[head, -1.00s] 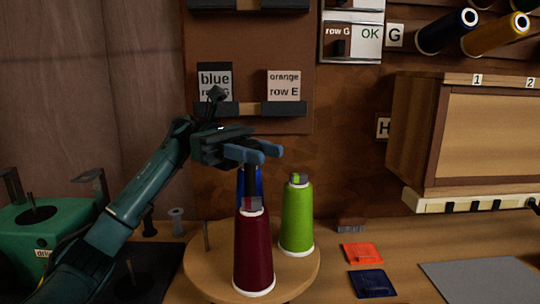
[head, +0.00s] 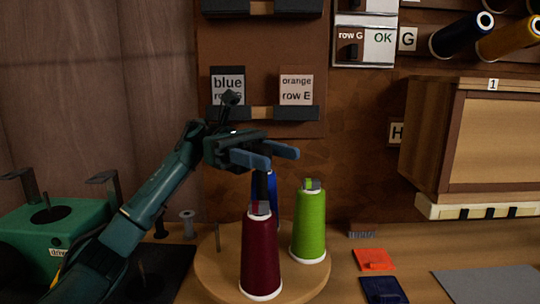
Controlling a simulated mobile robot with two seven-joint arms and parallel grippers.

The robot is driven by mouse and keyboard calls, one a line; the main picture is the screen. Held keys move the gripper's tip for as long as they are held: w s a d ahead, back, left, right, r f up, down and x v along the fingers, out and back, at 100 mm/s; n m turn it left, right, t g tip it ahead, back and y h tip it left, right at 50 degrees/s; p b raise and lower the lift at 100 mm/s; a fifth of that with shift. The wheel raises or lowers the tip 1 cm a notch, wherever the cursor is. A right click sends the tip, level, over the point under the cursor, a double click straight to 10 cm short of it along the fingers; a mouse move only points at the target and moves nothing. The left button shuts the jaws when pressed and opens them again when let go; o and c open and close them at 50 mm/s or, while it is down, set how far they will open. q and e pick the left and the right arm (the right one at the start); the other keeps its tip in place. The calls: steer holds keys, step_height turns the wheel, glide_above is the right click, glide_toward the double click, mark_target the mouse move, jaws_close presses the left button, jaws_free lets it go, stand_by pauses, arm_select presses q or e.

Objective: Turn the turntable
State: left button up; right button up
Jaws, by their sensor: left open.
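The turntable (head: 215,268) is a round wooden disc on the bench. A dark red thread cone (head: 260,258) stands upright at its front, a green cone (head: 309,226) at its right, and a blue cone (head: 272,196) behind, mostly hidden by the red cone and my gripper. A thin peg (head: 217,238) rises at its left side. My left gripper (head: 272,156) is open above the cones, its blue fingers pointing right. A dark part hangs below the fingers in front of the blue cone; I cannot tell whether it touches. My right gripper is not in view.
A green machine (head: 60,232) stands at the left, near a small grey spool (head: 187,222). Orange (head: 374,259) and navy (head: 383,290) pieces and a grey mat (head: 487,284) lie on the right. Cards reading blue (head: 228,86) and orange (head: 296,88) hang behind. A wooden cabinet (head: 500,140) juts out right.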

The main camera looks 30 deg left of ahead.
arm_select(q)
steer(key=w+a, duration=0.1)
steer(key=a, duration=0.6)
steer(key=shift+a+p, duration=0.25)
steer(key=shift+p, duration=0.2)
steer(key=shift+c, duration=0.3)
